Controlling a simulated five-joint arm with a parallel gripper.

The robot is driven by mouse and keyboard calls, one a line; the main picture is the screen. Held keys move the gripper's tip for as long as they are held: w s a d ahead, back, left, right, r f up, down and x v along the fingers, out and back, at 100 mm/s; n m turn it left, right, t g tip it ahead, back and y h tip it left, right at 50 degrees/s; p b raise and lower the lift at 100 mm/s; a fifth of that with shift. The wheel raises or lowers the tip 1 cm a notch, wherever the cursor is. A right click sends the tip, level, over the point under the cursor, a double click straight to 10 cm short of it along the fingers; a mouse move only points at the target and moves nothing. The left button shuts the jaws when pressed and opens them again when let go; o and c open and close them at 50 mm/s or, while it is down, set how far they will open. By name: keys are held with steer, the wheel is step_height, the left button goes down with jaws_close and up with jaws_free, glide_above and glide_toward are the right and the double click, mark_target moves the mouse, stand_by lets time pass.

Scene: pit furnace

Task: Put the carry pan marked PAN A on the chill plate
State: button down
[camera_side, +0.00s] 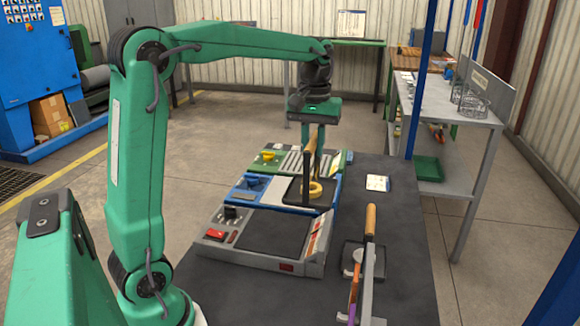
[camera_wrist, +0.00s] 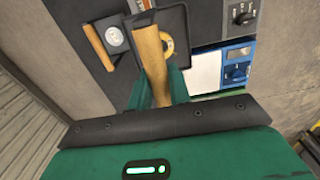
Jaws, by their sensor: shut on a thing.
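A black square pan (camera_side: 318,193) with a yellow ring (camera_side: 316,189) in it is at the right part of the blue unit (camera_side: 255,188). I cannot tell if it rests there or hangs just above. My gripper (camera_side: 312,140) is shut on its upright wooden handle (camera_wrist: 151,60). The pan (camera_wrist: 180,20) and ring show in the wrist view too. A second dark pan (camera_side: 352,262) with a wooden handle (camera_side: 370,219) and a grey disc stands on the front right of the table. I cannot read a PAN A mark or a chill plate label.
A grey unit (camera_side: 270,235) with a dark flat top and a red switch is in front of the blue one. A green unit (camera_side: 300,160) is behind it. A white card (camera_side: 378,183) lies on the dark table (camera_side: 400,235). A blue post (camera_side: 420,80) rises behind.

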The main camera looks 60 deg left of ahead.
steer(key=w+a+f, duration=0.1)
steer(key=w+a, duration=0.6)
steer(key=a, duration=0.1)
steer(key=a+f, duration=1.1)
steer(key=shift+a, duration=0.3)
stand_by(0.6)
steer(key=shift+s+f, duration=0.1)
steer(key=shift+f, duration=0.05)
steer(key=c, duration=1.3)
jaws_free()
step_height(320, 180, up, 12)
